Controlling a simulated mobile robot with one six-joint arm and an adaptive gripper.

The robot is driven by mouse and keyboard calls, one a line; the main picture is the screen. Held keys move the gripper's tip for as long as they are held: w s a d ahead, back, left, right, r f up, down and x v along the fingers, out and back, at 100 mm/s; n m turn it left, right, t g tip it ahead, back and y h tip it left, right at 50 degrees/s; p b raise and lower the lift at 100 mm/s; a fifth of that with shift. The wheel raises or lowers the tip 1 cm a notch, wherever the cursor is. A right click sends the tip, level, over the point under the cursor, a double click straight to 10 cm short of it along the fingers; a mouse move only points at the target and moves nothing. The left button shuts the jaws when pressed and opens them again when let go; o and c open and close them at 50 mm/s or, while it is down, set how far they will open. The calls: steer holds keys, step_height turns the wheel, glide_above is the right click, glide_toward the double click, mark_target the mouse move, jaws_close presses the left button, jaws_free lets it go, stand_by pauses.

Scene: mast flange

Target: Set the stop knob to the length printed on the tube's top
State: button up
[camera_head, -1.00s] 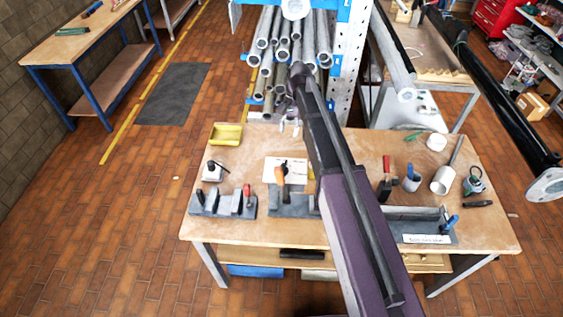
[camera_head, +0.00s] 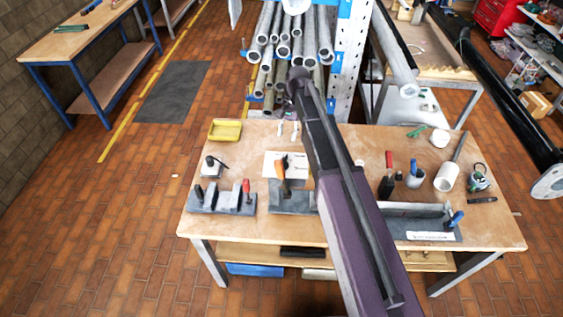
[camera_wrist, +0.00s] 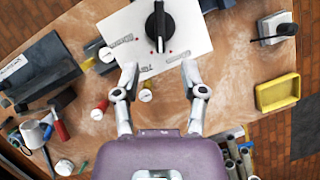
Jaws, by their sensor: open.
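The stop knob (camera_wrist: 158,26) is black, with a pale pointer line, on a white panel (camera_wrist: 200,42) with red dots and small print, unreadable here. In the head view the panel (camera_head: 272,158) lies mid-bench, the knob partly behind an orange-handled clamp. My gripper (camera_wrist: 160,77) is open and empty, its two fingertips apart over the panel's edge, pointing towards the knob but not around it. Several grey tubes (camera_head: 285,50) lie in the rack behind; I cannot make out any printed length.
The bench (camera_head: 235,230) carries a yellow tray (camera_head: 225,130), a grey fixture (camera_head: 222,200) at left, and a labelled fixture (camera_head: 420,222) at right. A white cup (camera_head: 446,178) and red-handled tool (camera_head: 388,165) stand right of my arm. The bench's front left is fairly clear.

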mark_target(283, 158)
steer(key=shift+b+x, duration=4.25)
steer(key=shift+x, duration=0.7)
jaws_close()
